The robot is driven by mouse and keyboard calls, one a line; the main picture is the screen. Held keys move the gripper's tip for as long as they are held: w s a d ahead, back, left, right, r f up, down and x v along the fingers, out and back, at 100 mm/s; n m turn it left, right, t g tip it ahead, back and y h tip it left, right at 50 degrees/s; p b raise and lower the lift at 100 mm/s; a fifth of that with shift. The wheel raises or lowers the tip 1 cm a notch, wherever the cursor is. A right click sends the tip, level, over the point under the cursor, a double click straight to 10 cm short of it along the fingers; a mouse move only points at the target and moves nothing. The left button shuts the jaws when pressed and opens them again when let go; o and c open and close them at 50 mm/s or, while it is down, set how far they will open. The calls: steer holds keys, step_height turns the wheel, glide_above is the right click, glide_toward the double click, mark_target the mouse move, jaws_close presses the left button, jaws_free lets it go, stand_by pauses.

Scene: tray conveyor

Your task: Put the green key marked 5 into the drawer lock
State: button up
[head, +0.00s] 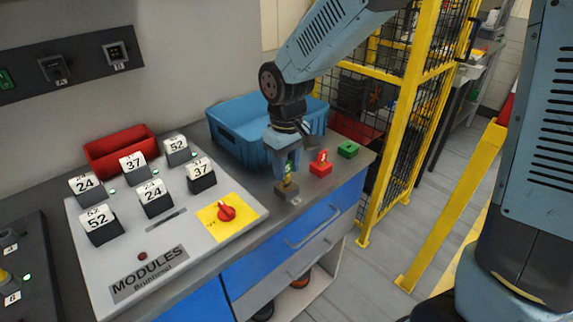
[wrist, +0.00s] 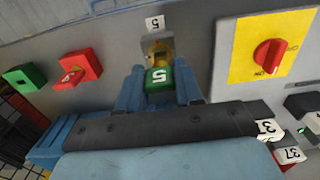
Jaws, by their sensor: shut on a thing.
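My gripper (head: 287,172) is shut on the green key (wrist: 159,78), which bears a white 5, seen upside down in the wrist view. The key also shows as a small green patch between the fingers in the head view (head: 287,169). The drawer lock (head: 287,194) is a grey block with a brassy top at the counter's front edge, directly below my fingertips. In the wrist view its brassy part (wrist: 158,50) is just beyond the key, near a white label 5 (wrist: 155,22). The key's tip is hidden, so I cannot tell how deep it sits.
Right of the lock are a red block with a red key (head: 320,164) and a green block (head: 347,150). A blue crate (head: 232,140) stands behind my gripper. The modules panel (head: 180,232) with a red knob (head: 226,213) lies left. Blue drawers (head: 300,240) are below.

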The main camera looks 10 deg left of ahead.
mark_target(287, 174)
steer(key=shift+f, duration=1.65)
steer(key=o, duration=1.1)
step_height(287, 174, up, 14)
steer(key=shift+f, duration=0.15)
steer(key=s+d+r+m+t, duration=0.1)
steer(key=d+r+m, duration=0.15)
steer(key=d, duration=0.55)
steer(key=s+d+r+m+t, duration=0.15)
steer(key=d+r, duration=0.25)
steer(key=d, duration=0.5)
steer(key=s+d+r+m+t, duration=0.1)
steer(key=s+d+m+t, duration=0.2)
steer(key=d, duration=1)
steer(key=s+m, duration=0.2)
steer(key=s, duration=0.3)
steer(key=shift+s+m, duration=0.25)
steer(key=shift+m, duration=0.15)
